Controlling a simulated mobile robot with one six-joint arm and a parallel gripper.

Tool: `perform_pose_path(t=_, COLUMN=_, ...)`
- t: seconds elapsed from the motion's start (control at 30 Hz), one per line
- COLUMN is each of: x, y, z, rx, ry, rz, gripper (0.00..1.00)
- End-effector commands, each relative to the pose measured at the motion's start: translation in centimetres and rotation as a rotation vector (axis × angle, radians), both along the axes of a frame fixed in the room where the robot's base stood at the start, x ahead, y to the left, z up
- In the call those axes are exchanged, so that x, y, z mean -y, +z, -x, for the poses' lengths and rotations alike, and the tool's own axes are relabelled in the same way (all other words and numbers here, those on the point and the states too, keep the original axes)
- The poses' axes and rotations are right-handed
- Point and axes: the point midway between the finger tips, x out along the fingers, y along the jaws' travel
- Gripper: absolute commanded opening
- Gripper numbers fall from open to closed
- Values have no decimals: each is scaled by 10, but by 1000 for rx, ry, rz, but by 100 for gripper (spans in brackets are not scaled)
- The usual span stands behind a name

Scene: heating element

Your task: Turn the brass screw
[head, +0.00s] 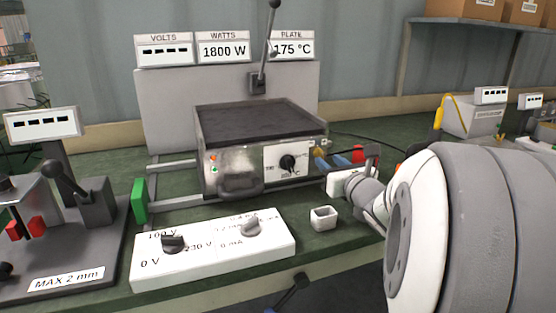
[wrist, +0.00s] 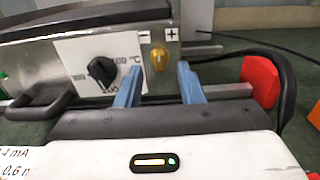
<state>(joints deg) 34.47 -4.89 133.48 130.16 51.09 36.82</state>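The brass screw (wrist: 160,59) sticks out of the front of the heating plate unit (head: 228,165), between the "−" and "+" marks and right of the black temperature knob (wrist: 102,71). In the head view the screw (head: 319,152) is small and partly hidden by my gripper. My gripper (wrist: 159,70) is open, its two blue fingers pointing at the unit's front. In the wrist view the screw lies between the fingertips, slightly above their middle, and neither finger visibly touches it. The head view shows my gripper (head: 329,161) close to the unit's right front corner.
A black handle (head: 240,184) juts from the unit's front. A red block (wrist: 260,80) and a black cable (wrist: 288,90) are right of my fingers. A lever (head: 265,50) rises behind.

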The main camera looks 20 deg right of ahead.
Motion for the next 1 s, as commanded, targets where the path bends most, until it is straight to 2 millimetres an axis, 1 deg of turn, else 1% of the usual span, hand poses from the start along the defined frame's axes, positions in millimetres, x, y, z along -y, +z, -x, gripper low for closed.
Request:
perform_pose_path(t=0.03, x=-1, y=-2, z=-9, rx=0, ry=3, rz=-1, gripper=35)
perform_pose_path(t=0.1, x=-2, y=-2, z=-19, rx=-1, ry=3, rz=0, gripper=35)
perform_pose_path(t=0.23, x=-2, y=-1, z=-33, rx=-1, ry=2, rz=1, gripper=35)
perform_pose_path(t=0.37, x=-2, y=0, z=-38, rx=0, ry=1, rz=2, gripper=35)
perform_pose_path(t=0.6, x=-2, y=0, z=-38, rx=0, ry=0, rz=2, gripper=34)
perform_pose_path(t=1.0, x=-1, y=0, z=-38, rx=0, ry=0, rz=2, gripper=1)
